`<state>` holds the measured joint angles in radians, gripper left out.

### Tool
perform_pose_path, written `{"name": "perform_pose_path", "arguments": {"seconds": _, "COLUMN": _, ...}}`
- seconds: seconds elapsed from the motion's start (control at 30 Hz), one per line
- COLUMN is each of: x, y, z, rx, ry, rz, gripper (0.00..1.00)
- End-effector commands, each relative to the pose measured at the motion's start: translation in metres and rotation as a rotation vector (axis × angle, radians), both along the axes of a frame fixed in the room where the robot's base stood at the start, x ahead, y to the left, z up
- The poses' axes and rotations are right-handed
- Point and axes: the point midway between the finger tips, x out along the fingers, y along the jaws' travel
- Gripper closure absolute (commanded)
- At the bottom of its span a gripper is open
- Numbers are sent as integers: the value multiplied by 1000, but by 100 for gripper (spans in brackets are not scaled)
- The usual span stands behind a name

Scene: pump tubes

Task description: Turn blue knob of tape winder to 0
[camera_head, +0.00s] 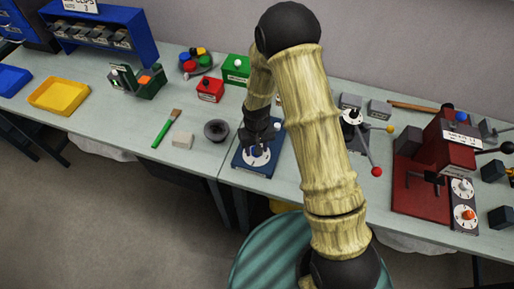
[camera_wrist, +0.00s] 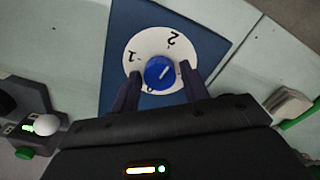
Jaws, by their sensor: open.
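The blue knob (camera_wrist: 159,72) sits on a round white dial (camera_wrist: 135,48) with black numerals. In the wrist view, 1 and 2 show beyond the knob, and what looks like a 0 is at its near edge. The knob's white pointer line slants to the upper right in that view. The dial is on a blue base (camera_wrist: 125,20), which also shows in the head view (camera_head: 241,162). My gripper (camera_wrist: 160,86) is open, with one finger on each side of the knob. I cannot tell whether the fingers touch it. In the head view, my gripper (camera_head: 259,144) hides the knob.
A dark round bowl (camera_head: 217,130) stands left of the base, with a white block (camera_head: 182,141) and a green-handled brush (camera_head: 164,131) beyond it. A red-knobbed lever (camera_head: 376,171) and a red machine (camera_head: 420,190) stand to the right. The bench's front edge is close.

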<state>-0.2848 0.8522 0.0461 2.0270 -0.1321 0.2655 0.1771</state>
Motion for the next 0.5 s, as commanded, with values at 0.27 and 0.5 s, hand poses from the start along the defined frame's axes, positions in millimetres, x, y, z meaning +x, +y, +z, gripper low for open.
{"name": "perform_pose_path", "arguments": {"seconds": 0.27, "x": 0, "y": 0, "z": 0, "rx": 0, "ry": 0, "rz": -48, "gripper": 55}}
{"name": "perform_pose_path", "arguments": {"seconds": 0.5, "x": 0, "y": 1, "z": 0, "rx": 0, "ry": 0, "rz": -315, "gripper": 55}}
